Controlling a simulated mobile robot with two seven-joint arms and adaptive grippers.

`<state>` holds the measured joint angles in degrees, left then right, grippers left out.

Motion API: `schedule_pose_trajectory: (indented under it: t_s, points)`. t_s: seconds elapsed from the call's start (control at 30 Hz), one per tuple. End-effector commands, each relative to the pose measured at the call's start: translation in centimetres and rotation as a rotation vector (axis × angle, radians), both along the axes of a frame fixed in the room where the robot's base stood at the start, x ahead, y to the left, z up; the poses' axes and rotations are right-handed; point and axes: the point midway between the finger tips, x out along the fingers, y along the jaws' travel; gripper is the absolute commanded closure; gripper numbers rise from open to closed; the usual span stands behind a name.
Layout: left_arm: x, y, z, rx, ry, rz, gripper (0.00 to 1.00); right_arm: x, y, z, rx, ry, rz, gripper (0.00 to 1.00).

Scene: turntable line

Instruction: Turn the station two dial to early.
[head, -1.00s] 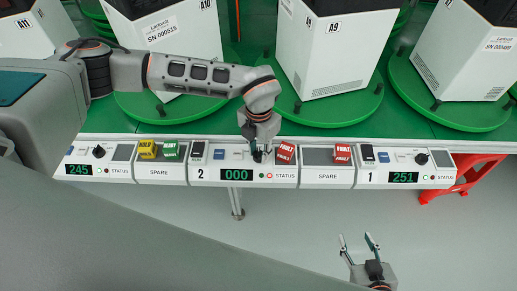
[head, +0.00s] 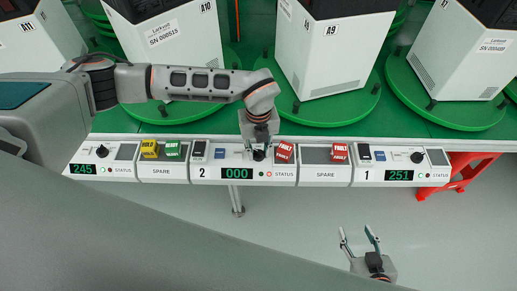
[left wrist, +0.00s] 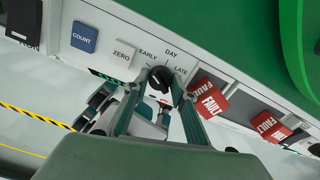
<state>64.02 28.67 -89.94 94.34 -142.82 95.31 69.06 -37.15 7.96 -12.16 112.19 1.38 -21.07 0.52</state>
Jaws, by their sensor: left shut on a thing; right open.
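The station two panel (head: 212,174), marked 2, shows 000 on its display (head: 237,173). Its black dial (head: 259,155) also shows in the left wrist view (left wrist: 160,78), below the labels EARLY, DAY and LATE. My left gripper (head: 259,149) is shut on the dial, with one finger at each side in the left wrist view (left wrist: 161,87). I cannot tell for sure which label the dial points to. My right gripper (head: 358,239) is open and empty, low in front of the panels.
Red FAULT tags (head: 284,153) sit just right of the dial. Yellow (head: 149,149) and green tags (head: 172,150) lie to the left. White machines (head: 328,50) stand on green turntables behind. A red stool (head: 462,172) is at the right. The floor in front is clear.

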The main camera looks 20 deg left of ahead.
Motion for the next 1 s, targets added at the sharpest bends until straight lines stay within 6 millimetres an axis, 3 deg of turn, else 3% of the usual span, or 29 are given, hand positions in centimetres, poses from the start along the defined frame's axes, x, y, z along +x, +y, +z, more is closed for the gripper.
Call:
schedule_pose_trajectory:
  t_s: [0.4,0.93,0.97,1.0]
  points:
    - [-0.09,-0.01,-0.06,0.001,0.002,0.185,0.96,0.17,0.03,0.67,0.002,-0.007,0.0,0.53]
    - [-0.06,0.01,-0.07,0.001,0.002,0.211,0.96,0.19,0.05,0.74,0.002,-0.007,0.0,0.53]
    - [-0.06,0.01,-0.07,0.001,0.002,0.211,0.72,0.19,0.04,0.72,0.002,-0.007,0.0,0.53]
    - [-0.06,0.02,-0.07,0.001,0.002,0.21,0.62,0.18,0.05,0.7,0.002,-0.007,0.0,0.53]
